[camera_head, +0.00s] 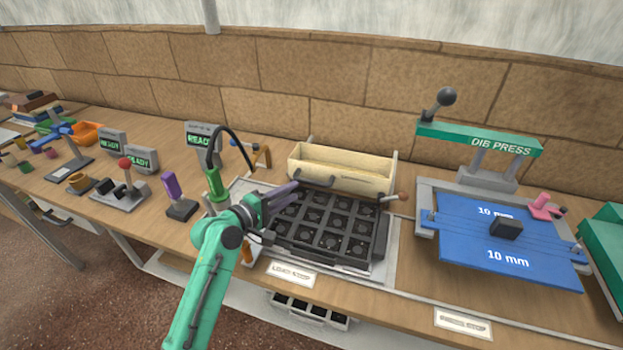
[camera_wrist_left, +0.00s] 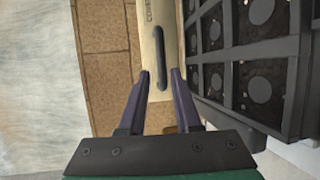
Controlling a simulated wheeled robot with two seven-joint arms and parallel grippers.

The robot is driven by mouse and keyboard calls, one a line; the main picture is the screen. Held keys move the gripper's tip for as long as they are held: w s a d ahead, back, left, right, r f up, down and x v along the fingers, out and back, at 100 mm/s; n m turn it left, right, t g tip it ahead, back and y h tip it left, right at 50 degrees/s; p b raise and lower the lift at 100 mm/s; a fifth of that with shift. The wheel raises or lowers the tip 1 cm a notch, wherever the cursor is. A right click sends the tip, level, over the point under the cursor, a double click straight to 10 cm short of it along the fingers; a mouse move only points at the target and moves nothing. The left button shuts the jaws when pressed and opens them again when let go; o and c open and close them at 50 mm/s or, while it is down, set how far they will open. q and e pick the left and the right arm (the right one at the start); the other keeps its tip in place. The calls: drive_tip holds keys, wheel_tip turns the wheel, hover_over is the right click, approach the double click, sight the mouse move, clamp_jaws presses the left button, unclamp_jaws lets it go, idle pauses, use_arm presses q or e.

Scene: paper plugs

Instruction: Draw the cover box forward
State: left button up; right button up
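The cover box (camera_head: 340,163) is a long cream box at the back of the black grid tray (camera_head: 325,228). A grey bar handle (camera_head: 345,182) runs along its front. In the left wrist view the cover box (camera_wrist_left: 172,25) shows part of a label, and its dark handle (camera_wrist_left: 160,55) stands out. My left gripper (camera_head: 296,192) is at the left end of the box, above the tray's back left corner. Its fingers (camera_wrist_left: 160,72) are open; the near end of the handle shows between the tips, with no clear contact. My right gripper is not in view.
A green post with a black cable (camera_head: 215,183) and a purple-handled block (camera_head: 178,198) stand left of my arm. A brick wall is behind.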

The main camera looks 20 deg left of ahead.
sight(311, 183)
use_arm(q)
drive_tip(key=x, duration=0.8)
drive_tip(key=shift+w+d+f, duration=0.1)
drive_tip(key=shift+w+f, duration=0.05)
drive_tip(key=shift+w, duration=0.15)
clamp_jaws()
idle(0.8)
